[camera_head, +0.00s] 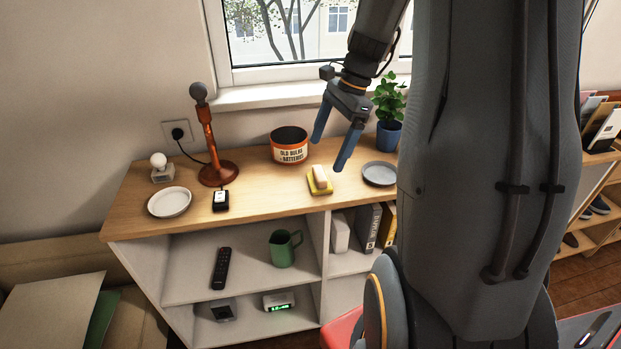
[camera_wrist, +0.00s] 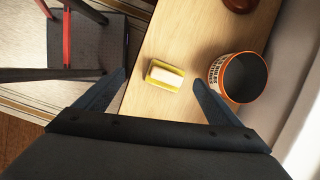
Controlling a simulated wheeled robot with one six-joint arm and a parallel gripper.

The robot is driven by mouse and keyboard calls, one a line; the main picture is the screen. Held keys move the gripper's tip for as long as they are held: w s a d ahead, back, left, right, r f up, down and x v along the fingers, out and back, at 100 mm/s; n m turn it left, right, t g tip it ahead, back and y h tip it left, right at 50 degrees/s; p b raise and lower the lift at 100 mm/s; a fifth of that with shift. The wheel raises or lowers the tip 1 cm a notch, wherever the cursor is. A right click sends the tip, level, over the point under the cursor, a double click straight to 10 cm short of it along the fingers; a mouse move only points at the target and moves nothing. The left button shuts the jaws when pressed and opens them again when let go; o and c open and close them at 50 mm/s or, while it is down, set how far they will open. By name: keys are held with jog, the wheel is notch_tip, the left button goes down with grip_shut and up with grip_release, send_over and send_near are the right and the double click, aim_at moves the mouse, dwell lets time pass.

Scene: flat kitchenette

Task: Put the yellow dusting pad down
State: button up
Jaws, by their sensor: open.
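The yellow dusting pad (camera_head: 318,186) lies on the wooden top of the low shelf unit, with a pale block-shaped handle on its upper side. It also shows in the wrist view (camera_wrist: 154,82), between and beyond my fingertips. My gripper (camera_head: 329,154) is open and empty, with its two blue fingers pointing down above the shelf top. In the wrist view the fingers (camera_wrist: 160,80) stand wide apart, and neither touches the pad.
An orange bin for old bulbs and batteries (camera_head: 289,147) stands behind the pad, close to one finger in the wrist view. A grey plate (camera_head: 379,174) and potted plant (camera_head: 389,112) are to the right. A white plate (camera_head: 169,202), black device (camera_head: 220,201) and orange lamp stand (camera_head: 217,172) are left.

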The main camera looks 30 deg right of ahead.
jog(key=s+a+f+n+h, duration=0.1)
jog(key=s+a+n+h, duration=0.1)
jog(key=s+a+n, duration=0.4)
jog(key=s+a+f+n+h, duration=0.1)
jog(key=s+a+f+n, duration=0.1)
jog(key=s+a+n, duration=0.4)
jog(key=a+n, duration=0.4)
jog(key=n, duration=0.2)
jog(key=shift+s+f+n+h, duration=0.25)
jog(key=shift+s+n+h, duration=0.05)
jog(key=shift+s+h, duration=0.1)
